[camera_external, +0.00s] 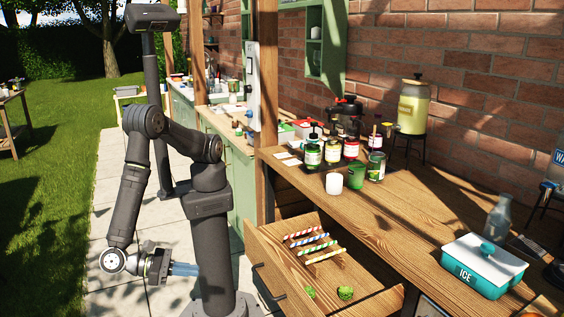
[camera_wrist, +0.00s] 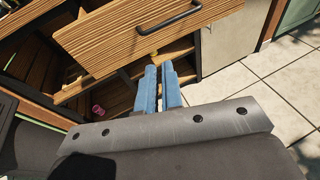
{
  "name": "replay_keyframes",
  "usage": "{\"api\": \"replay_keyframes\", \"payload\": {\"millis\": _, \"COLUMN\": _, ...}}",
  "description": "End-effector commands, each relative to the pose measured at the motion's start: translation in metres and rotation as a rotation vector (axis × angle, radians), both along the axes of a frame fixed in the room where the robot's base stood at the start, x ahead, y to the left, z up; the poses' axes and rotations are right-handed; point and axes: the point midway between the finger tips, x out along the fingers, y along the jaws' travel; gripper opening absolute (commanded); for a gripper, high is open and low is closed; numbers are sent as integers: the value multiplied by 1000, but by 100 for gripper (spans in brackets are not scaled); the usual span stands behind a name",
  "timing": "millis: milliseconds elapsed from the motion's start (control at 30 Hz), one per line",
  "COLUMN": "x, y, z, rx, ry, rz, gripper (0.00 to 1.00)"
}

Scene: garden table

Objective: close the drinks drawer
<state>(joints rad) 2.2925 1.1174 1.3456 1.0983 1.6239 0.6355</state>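The drinks drawer (camera_external: 365,303) is pulled well out from under the wooden counter.
Below the drawer is an open shelf space (camera_wrist: 108,95) with a small pink item (camera_wrist: 97,110). The counter (camera_external: 440,215) carries bottles, a white cup (camera_external: 334,184), a drink dispenser (camera_external: 411,108) and a teal ice box (camera_external: 483,266).

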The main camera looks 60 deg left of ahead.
Motion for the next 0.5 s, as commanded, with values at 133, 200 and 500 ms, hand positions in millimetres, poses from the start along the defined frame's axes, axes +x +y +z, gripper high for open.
{"api": "replay_keyframes", "payload": {"millis": 133, "x": 49, "y": -12, "z": 11, "rx": 97, "ry": 183, "rz": 124, "gripper": 0}}
{"api": "replay_keyframes", "payload": {"millis": 200, "x": 74, "y": -16, "z": 16, "rx": 144, "ry": 310, "rz": 186, "gripper": 0}}
{"api": "replay_keyframes", "payload": {"millis": 500, "x": 147, "y": -32, "z": 48, "rx": 167, "ry": 805, "rz": 301, "gripper": 0}}
